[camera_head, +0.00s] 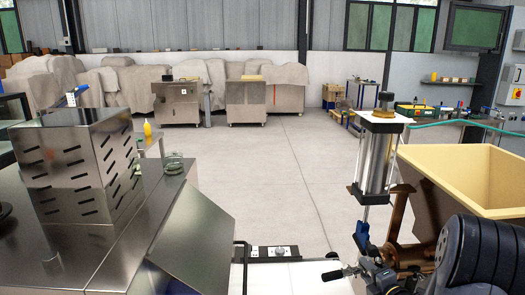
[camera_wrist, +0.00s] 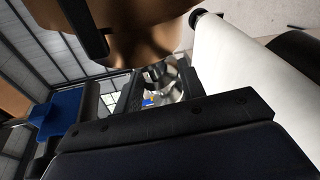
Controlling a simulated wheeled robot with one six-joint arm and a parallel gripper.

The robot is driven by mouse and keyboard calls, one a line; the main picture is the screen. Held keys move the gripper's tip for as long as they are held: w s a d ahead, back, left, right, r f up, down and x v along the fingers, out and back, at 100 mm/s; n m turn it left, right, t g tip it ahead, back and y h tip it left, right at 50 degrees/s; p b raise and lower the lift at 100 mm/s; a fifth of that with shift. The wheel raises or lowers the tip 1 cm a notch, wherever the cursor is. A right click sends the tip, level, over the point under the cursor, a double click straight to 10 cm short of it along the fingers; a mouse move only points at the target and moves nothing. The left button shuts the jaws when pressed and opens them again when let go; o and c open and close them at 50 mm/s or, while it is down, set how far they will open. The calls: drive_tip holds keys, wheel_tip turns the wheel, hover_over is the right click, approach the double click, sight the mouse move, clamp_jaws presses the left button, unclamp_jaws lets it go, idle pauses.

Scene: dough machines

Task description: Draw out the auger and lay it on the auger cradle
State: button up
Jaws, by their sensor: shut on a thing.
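My gripper (camera_wrist: 160,88) shows in the middle of the wrist view, its dark parts around a small shiny metal piece (camera_wrist: 184,86). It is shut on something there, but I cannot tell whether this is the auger. A large brown rounded metal body (camera_wrist: 150,25) fills the top of that view, close to the gripper. In the head view, my black arm (camera_head: 485,255) is at the lower right, below the cream hopper, and partly hides the brown metal parts (camera_head: 402,212). I cannot make out the auger or its cradle for certain.
A steel cylinder (camera_head: 378,160) stands beside the cream hopper (camera_head: 465,180). A steel machine with a slotted cover (camera_head: 80,165) fills the left. A white-topped surface (camera_head: 290,282) lies at bottom centre. The floor (camera_head: 280,190) between is clear. Covered machines line the back.

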sight(346, 272)
drive_tip(key=shift+r, duration=0.15)
clamp_jaws()
drive_tip(key=shift+a, duration=0.1)
drive_tip(key=shift+a+b, duration=0.4)
drive_tip(key=shift+a, duration=1.3)
drive_tip(key=shift+a+b, duration=0.35)
drive_tip(key=shift+a, duration=0.9)
